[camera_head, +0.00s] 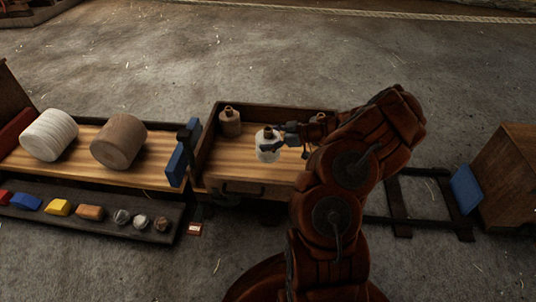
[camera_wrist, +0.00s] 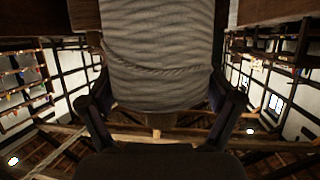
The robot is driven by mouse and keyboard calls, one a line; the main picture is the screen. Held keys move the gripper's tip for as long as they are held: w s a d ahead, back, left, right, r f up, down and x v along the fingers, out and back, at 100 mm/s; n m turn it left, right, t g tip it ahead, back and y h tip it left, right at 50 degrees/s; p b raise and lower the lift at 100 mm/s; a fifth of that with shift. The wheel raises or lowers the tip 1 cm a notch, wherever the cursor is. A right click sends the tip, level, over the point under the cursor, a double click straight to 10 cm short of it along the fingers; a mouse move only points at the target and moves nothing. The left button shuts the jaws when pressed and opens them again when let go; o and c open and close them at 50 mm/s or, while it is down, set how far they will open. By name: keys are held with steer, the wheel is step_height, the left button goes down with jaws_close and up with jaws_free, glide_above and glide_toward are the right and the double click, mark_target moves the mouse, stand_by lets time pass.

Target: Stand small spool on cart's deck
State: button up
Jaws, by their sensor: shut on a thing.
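The small spool, wound in white (camera_head: 267,151), is upright between the fingers of my gripper (camera_head: 281,134), over the middle of the cart's deck (camera_head: 228,165). I cannot tell whether its base touches the deck. In the wrist view the pale wound spool (camera_wrist: 157,60) fills the middle, with a finger of my gripper (camera_wrist: 160,105) on each side. The cart is a low wooden box with raised dark walls and a drawer-like front. My arm hides the cart's right part.
A tan spool (camera_head: 230,123) stands in the deck's back left corner. Another brown top (camera_head: 319,117) shows behind my arm. Rails (camera_head: 405,205) lead right to a wooden box (camera_head: 508,172).

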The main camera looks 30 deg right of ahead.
steer(key=shift+f+b, duration=1.2)
steer(key=shift+f, duration=2.45)
steer(key=shift+f, duration=0.1)
steer(key=o, duration=1.1)
steer(key=shift+o, duration=0.2)
